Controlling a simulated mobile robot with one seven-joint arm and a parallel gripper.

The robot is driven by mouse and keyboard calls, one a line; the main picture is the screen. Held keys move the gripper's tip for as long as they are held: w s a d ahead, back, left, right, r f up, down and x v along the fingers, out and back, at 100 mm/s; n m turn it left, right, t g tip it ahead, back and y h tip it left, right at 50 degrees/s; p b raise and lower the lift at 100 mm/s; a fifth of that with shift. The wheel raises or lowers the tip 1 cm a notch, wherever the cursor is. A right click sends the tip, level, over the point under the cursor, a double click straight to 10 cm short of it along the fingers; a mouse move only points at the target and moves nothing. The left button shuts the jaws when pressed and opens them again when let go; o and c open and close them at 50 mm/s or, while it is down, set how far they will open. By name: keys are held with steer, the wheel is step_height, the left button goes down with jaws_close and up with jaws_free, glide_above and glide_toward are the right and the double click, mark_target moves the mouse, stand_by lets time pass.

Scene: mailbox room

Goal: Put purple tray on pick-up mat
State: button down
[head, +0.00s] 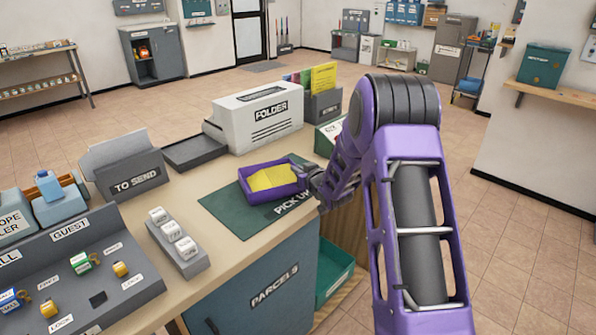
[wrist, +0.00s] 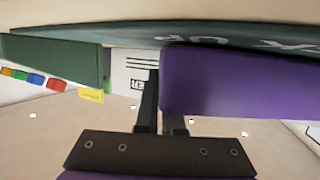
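The purple tray (head: 247,193) is on the dark green pick-up mat (head: 236,220) on the counter, with a yellow item (head: 272,178) inside. It looks level; any small gap under it cannot be made out. My gripper (head: 312,180) is at the tray's right side in the head view. In the wrist view, the tray's wall (wrist: 240,82) fills the right, with the mat (wrist: 120,32) along the top. My two fingers (wrist: 162,100) are close together at the wall's edge. One finger is partly hidden behind the wall, and the gripper appears shut on it.
The white folder machine (head: 258,118) and a grey holder (head: 322,106) with coloured sheets stand behind the mat. A black tray (head: 194,150), a TO SEND box (head: 132,178) and a switch block (head: 178,243) are to the left. The mat's front left is clear.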

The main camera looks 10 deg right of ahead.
steer(key=shift+f, duration=0.1)
steer(key=shift+f, duration=0.1)
steer(key=c, duration=1)
jaws_free()
steer(key=shift+c, duration=0.2)
steer(key=shift+r, duration=0.35)
steer(key=v, duration=1.2)
steer(key=shift+f+p, duration=0.1)
steer(key=shift+p, duration=0.2)
